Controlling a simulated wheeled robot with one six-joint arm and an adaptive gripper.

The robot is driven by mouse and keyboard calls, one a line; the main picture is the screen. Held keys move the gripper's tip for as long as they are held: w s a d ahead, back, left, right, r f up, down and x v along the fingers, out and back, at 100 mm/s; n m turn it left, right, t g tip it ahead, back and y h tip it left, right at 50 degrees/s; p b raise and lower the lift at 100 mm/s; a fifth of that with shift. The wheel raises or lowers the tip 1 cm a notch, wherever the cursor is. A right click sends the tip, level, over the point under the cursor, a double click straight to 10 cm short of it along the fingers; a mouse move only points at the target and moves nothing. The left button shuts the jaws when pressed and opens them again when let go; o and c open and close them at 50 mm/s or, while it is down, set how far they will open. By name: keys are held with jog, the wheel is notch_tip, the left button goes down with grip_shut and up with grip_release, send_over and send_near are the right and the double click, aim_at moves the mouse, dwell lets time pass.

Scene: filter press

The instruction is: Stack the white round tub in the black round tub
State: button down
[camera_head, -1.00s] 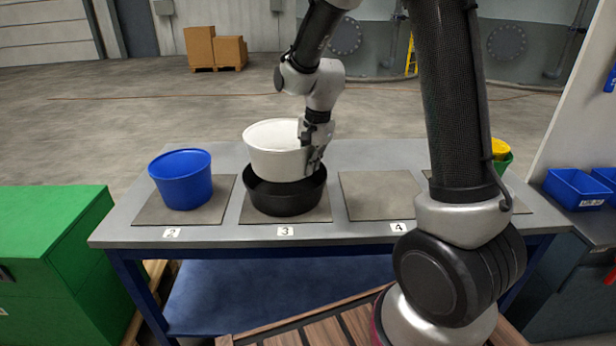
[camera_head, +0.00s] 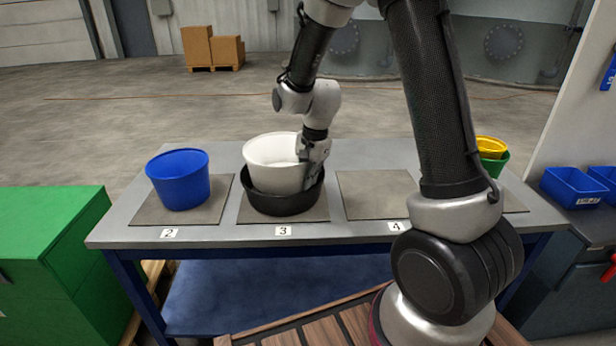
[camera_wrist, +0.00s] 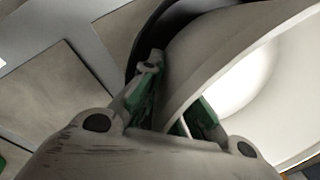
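The white round tub (camera_head: 275,165) is down inside the black round tub (camera_head: 282,204), with its upper part standing above the black rim. The black tub rests on the mat marked 3. My gripper (camera_head: 312,172) is at the white tub's right side, its fingers on either side of the tub wall. In the wrist view, my gripper (camera_wrist: 180,112) has one finger outside and one inside the white tub's wall (camera_wrist: 225,60). The dark rim of the black tub (camera_wrist: 150,35) curves just beyond the outer finger. Whether the white tub's base touches the black tub's floor is hidden.
A blue tub (camera_head: 180,180) stands on mat 2 at left. Mat 4 (camera_head: 375,195) is empty. A yellow tub (camera_head: 490,147) sits in a green tub (camera_head: 497,165) at the right end. Blue bins (camera_head: 572,187) stand farther right.

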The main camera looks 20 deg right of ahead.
jog(key=c, duration=1.6)
grip_release()
jog(key=shift+c, duration=0.2)
notch_tip(320, 180, up, 12)
jog(key=s, duration=0.1)
jog(key=s+d+r+n+t, duration=0.1)
jog(key=s+d+r+n, duration=0.45)
jog(key=s+r, duration=0.45)
jog(key=s+d+n+t, duration=0.1)
jog(key=s+d+n, duration=0.1)
jog(key=s, duration=0.5)
jog(key=s+d+n+h, duration=0.1)
jog(key=s+n, duration=0.3)
jog(key=s, duration=0.4)
jog(key=shift+s+d+t, duration=0.15)
jog(key=shift+d+t, duration=0.25)
jog(key=shift+d, duration=0.25)
jog(key=shift+f, duration=0.1)
